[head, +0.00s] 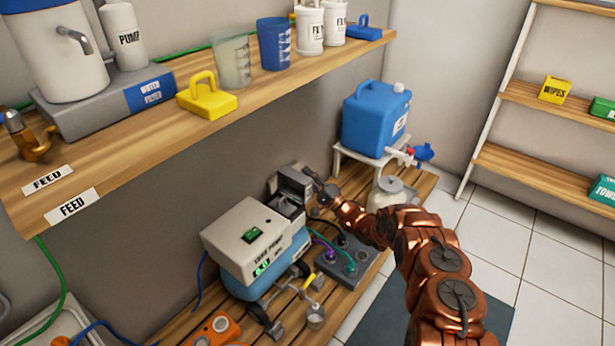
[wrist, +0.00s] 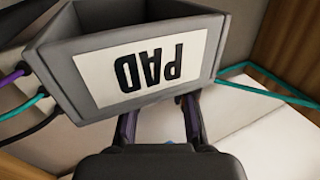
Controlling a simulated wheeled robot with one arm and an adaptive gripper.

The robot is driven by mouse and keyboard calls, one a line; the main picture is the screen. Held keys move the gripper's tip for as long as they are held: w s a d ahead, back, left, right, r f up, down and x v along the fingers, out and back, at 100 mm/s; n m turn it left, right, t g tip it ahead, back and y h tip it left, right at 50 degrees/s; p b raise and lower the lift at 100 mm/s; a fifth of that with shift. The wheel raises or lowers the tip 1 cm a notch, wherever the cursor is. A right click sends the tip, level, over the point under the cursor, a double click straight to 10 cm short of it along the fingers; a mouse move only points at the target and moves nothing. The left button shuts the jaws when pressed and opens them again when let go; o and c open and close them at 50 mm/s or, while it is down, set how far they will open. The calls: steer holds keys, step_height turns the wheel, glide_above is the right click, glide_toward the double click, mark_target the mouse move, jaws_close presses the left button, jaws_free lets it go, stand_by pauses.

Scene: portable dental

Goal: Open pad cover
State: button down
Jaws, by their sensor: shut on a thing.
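The grey pad box (head: 287,208) stands at the right end of the white and blue pump unit in the head view. Its grey cover (head: 292,180) appears raised and tilted above the box. My gripper (head: 325,194) is at the right side of the cover. In the wrist view a grey housing (wrist: 65,75) with a white PAD label, upside down, fills the upper middle. My gripper (wrist: 160,121) reaches under its lower edge, shut on the cover. The fingertips and the exact grip point are hidden behind the housing.
The pump unit (head: 240,243) is left of the box. A grey panel with cables (head: 343,262) lies in front. A blue canister (head: 375,117) on a white stand is behind to the right. A wooden shelf (head: 150,130) overhangs at upper left.

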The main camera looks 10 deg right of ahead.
steer(key=shift+a, duration=0.1)
steer(key=c, duration=1)
jaws_free()
steer(key=shift+o, duration=0.2)
steer(key=shift+s, duration=0.1)
steer(key=v, duration=1.2)
